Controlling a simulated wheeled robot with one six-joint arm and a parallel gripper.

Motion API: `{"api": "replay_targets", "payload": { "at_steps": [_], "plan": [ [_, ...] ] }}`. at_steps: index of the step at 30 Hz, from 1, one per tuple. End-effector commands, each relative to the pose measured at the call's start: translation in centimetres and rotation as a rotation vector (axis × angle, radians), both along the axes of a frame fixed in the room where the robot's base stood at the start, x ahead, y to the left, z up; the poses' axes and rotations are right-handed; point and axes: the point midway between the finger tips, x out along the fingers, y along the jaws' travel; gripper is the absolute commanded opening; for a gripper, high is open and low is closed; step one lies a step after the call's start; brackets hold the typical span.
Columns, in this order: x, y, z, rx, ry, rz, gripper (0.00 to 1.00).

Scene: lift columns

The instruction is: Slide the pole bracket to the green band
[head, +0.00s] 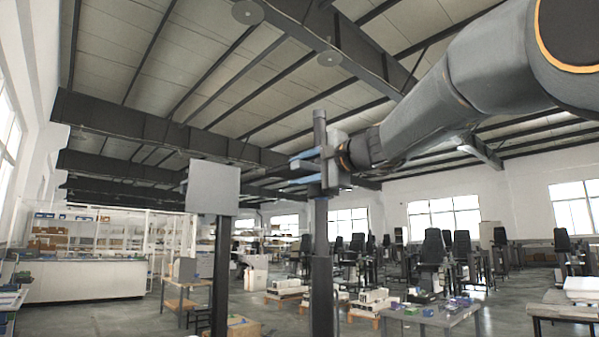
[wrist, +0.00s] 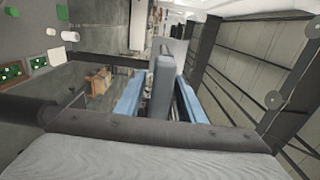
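The dark upright pole (head: 321,260) stands near the middle of the head view, its top above my gripper. My gripper (head: 290,172) is at the pole's upper part, with its blue fingers pointing left and spread apart. In the wrist view, a grey block (wrist: 161,78), apparently the bracket, lies between the two blue fingers (wrist: 160,90). A narrow dark gap seems to show beside it, so the fingers look open around it. In the head view the bracket is mostly hidden by my gripper. I cannot make out a green band in either view.
A second dark column (head: 220,275) with a square grey panel (head: 213,188) on top stands left of the pole. Workbenches (head: 430,315), chairs and a white counter (head: 85,280) stand farther back. The space around my gripper looks otherwise clear.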

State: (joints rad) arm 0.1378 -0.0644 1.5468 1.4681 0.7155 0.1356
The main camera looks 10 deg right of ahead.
Motion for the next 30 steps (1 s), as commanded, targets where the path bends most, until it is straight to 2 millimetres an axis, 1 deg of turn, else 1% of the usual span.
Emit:
{"api": "replay_targets", "payload": {
  "at_steps": [5,8,11,15,21,25,30],
  "plan": [
    [-0.1,-0.1,0.0,0.001,-0.001,0.0,0.36],
    [-0.7,-0.5,0.0,0.0,-0.002,-0.001,0.36],
    [-1.9,-1.3,0.0,-0.001,-0.003,-0.003,0.36],
    [-3.9,-2.6,-0.1,0.0,-0.002,-0.003,0.36],
    [-5.9,-4.0,-0.1,-0.001,-0.001,-0.003,0.36],
    [-6.5,-4.2,0.0,0.0,0.0,0.0,0.36],
    [-6.6,-4.2,0.0,0.0,0.0,0.0,0.36]
  ]
}}
